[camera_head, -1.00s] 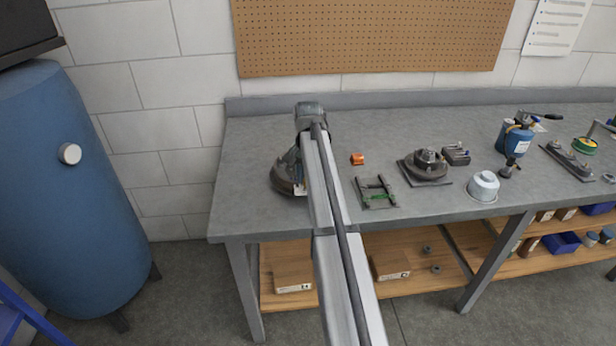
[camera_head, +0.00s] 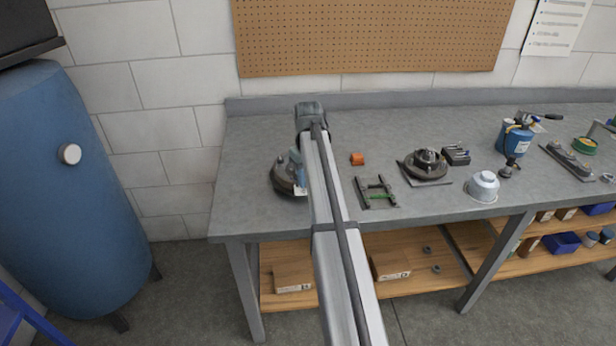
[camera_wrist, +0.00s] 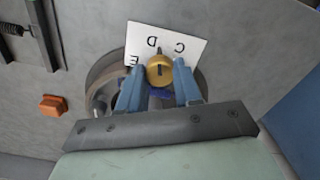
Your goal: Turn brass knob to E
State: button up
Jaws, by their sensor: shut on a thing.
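The brass knob (camera_wrist: 159,71) sits between my gripper's two blue fingers in the wrist view, with a finger against each side. My gripper (camera_wrist: 159,78) is shut on it. A dark mark on the knob's face runs roughly up and down in the picture. Behind it a white card (camera_wrist: 188,42) carries the letters C, D and E, upside down, with E at the left, partly hidden by the knob and a finger. The round dark base (camera_wrist: 98,82) lies behind. In the head view the base (camera_head: 284,181) is partly covered by my arm.
An orange block (camera_head: 357,159) and a dark frame (camera_head: 377,193) lie right of the base on the grey bench (camera_head: 250,140). Farther right are another dark round fixture (camera_head: 427,166), a white domed can (camera_head: 484,186) and a blue torch (camera_head: 517,138). The bench left of the base is clear.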

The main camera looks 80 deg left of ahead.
jog(key=n, duration=1.1)
jog(key=shift+n, duration=1.8)
jog(key=o, duration=1)
jog(key=shift+o, duration=0.2)
notch_tip(320, 180, up, 14)
